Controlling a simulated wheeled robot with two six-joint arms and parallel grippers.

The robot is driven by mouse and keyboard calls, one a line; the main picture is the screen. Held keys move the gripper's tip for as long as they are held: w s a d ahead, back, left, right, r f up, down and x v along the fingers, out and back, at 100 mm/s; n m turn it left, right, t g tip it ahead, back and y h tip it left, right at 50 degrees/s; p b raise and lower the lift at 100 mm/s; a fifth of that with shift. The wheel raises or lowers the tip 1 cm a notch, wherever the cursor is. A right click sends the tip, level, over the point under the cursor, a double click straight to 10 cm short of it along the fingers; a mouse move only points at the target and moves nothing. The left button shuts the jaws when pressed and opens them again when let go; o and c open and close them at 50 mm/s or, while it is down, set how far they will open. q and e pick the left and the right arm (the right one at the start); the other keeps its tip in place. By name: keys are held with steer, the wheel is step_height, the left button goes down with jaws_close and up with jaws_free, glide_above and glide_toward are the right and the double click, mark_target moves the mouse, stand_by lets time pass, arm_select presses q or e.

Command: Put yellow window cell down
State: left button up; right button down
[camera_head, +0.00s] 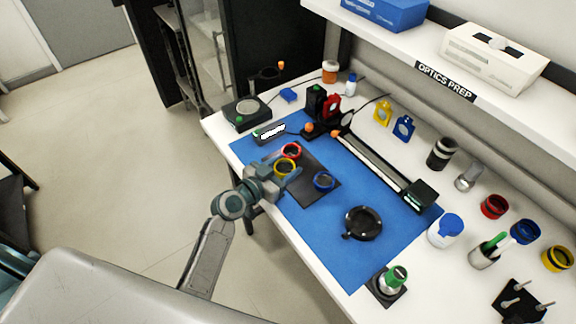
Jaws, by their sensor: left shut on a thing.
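My left gripper (286,175) reaches in from the left over the near edge of the bench. My right gripper is not in view.
A blue sheet (312,231) covers the bench middle, with a black round mount (363,223) on it. A rail (376,163) runs behind. More red (494,206), blue (525,231) and yellow (557,258) rings stand right. A shelf (483,86) overhangs the back.

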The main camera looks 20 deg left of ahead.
mark_target(288, 171)
arm_select(q)
steer(key=shift+p+x, duration=0.45)
steer(key=shift+x, duration=0.55)
step_height(288, 171, down, 3)
steer(key=shift+a+r, duration=0.15)
steer(key=shift+r, duration=0.05)
steer(key=shift+f, duration=0.2)
steer(key=shift+f+b, duration=0.25)
steer(key=shift+b, duration=0.1)
steer(key=o, duration=1)
steer(key=shift+r, duration=0.1)
